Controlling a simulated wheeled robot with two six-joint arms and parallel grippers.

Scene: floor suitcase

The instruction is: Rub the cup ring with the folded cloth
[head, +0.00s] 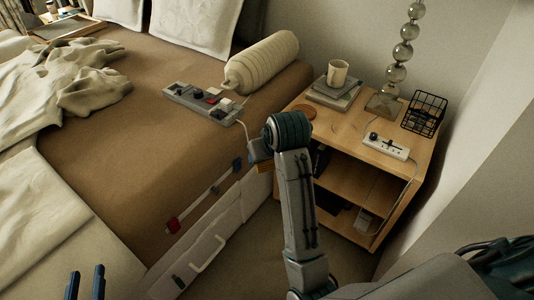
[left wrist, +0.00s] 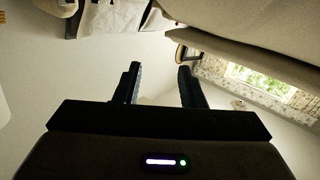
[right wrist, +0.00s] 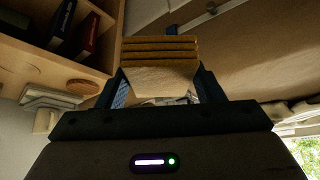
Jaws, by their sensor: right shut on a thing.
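My right gripper (right wrist: 158,85) is shut on the folded cloth (right wrist: 160,52), a tan, layered pad between its fingers in the right wrist view. In the head view only a small orange-brown edge of the cloth (head: 264,167) shows beside my right wrist, between the bed and the nightstand. My left gripper (head: 85,283) is at the bottom left of the head view, its two blue fingers apart and empty. A pale cup (head: 338,72) stands on books.
The nightstand carries stacked books (head: 334,93), a round wooden coaster (head: 304,111), a bead lamp (head: 397,75), a wire basket (head: 425,114) and a white power strip (head: 386,146). The bed (head: 140,125) holds a bolster (head: 262,62) and a grey switch panel (head: 201,102).

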